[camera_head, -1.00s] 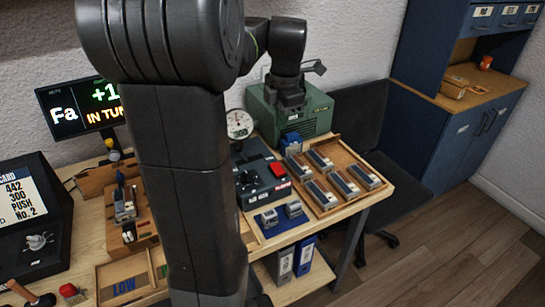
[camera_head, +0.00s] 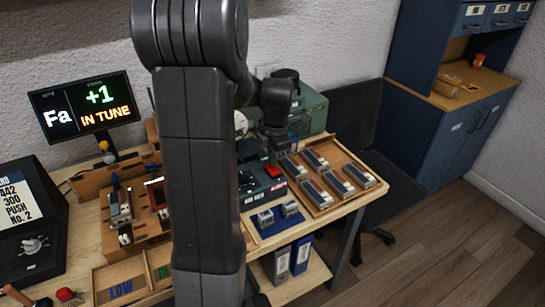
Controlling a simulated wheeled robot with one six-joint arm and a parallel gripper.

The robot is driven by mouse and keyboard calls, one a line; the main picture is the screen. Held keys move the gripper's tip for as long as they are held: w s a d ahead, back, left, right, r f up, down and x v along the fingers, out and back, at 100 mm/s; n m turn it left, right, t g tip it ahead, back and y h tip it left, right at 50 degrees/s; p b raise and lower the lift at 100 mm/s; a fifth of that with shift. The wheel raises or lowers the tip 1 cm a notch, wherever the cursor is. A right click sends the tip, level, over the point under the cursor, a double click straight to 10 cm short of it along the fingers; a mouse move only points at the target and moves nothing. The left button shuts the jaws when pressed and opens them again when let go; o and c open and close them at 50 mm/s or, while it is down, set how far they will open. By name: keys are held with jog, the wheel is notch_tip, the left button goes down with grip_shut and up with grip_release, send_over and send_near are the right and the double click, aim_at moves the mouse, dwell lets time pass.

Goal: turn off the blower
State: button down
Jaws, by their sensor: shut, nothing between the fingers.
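A dark control box (camera_head: 255,196) with knobs stands on the bench, with a red switch (camera_head: 272,171) on its top. The green machine (camera_head: 312,112) stands behind it at the back of the bench. I cannot tell from the lettering which of the two is the blower. My gripper (camera_head: 272,155) points down right above the red switch; its fingers are shut and look empty. Whether the tips touch the switch is unclear. My arm hides the left part of the control box and most of the round gauge (camera_head: 241,124).
A wooden tray (camera_head: 324,207) with several grey blocks lies right of the control box. A blue mat (camera_head: 279,226) with two small blocks lies in front. A lit display (camera_head: 86,108) reads Fa, +1, IN TUNE. A dark chair (camera_head: 390,185) stands right of the bench.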

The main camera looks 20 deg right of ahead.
jog(key=shift+f, duration=0.25)
jog(key=shift+f, duration=0.15)
dwell(0.3)
jog(key=shift+s, duration=0.75)
